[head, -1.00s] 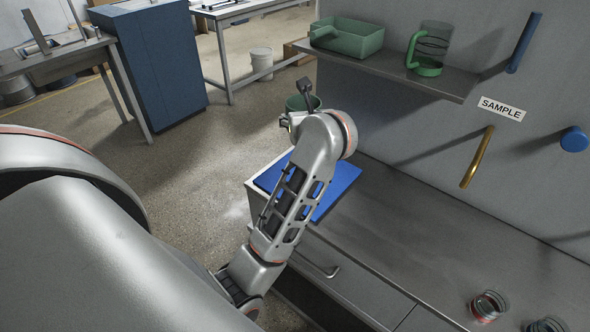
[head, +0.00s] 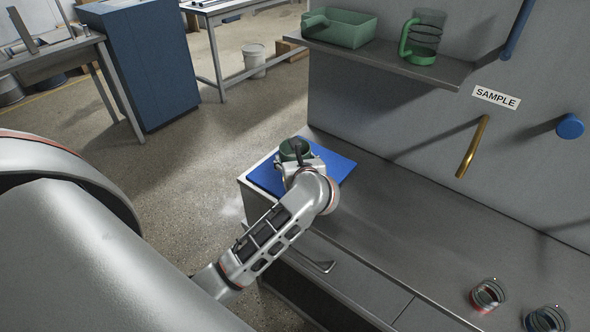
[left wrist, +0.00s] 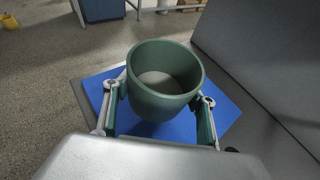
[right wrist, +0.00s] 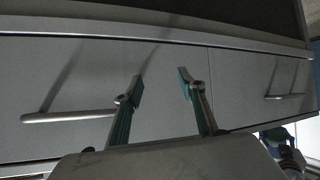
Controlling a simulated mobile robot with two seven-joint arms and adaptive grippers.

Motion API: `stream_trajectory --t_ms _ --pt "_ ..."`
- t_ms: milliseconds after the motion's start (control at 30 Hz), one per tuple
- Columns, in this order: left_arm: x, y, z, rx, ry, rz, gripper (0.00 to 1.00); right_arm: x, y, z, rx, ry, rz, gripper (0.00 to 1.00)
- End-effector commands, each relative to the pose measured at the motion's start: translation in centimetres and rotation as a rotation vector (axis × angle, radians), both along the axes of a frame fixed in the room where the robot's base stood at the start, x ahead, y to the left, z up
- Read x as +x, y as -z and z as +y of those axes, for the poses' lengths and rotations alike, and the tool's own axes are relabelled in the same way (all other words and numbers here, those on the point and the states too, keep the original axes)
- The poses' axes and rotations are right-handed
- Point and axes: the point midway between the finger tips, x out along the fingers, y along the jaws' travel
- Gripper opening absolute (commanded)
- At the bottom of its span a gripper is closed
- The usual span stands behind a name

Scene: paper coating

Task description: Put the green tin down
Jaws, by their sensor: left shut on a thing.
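The green tin (left wrist: 163,98) is an open, empty round cup held upright in the left wrist view. My left gripper (left wrist: 160,108) is shut on it, one finger on each side. In the head view the tin (head: 293,149) shows just beyond my left gripper (head: 299,164), over the blue mat (head: 335,168) at the counter's left end. The blue mat (left wrist: 222,103) also lies beneath the tin in the left wrist view. I cannot tell whether the tin's base touches it. My right gripper (right wrist: 160,88) is open and empty in front of the drawer fronts.
A shelf (head: 390,61) above holds a green tray (head: 345,30) and a green-handled jug (head: 424,38). Two small glass jars (head: 487,295) stand at the counter's near right. The counter (head: 400,215) between is clear. A brass handle (head: 473,146) sticks out from the wall.

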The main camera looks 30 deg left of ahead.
Motion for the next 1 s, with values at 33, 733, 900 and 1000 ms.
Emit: stream_trajectory --t_ms 33,733,900,1000 --pt "-0.1 0.9 0.1 0.003 0.0 0.004 0.29 0.0 0.2 0.0 0.001 0.001 0.0 0.4" --pt "0.0 4.1 0.0 0.0 0.0 0.001 0.61 0.1 0.5 0.1 0.005 0.002 -0.004 0.4" --pt "0.0 4.0 0.0 0.0 0.0 0.001 0.73 0.0 0.5 0.1 0.004 0.002 -0.003 0.4" --pt "0.0 4.0 0.0 0.0 0.0 0.001 0.73 0.0 0.5 0.1 0.004 0.002 -0.002 0.4"
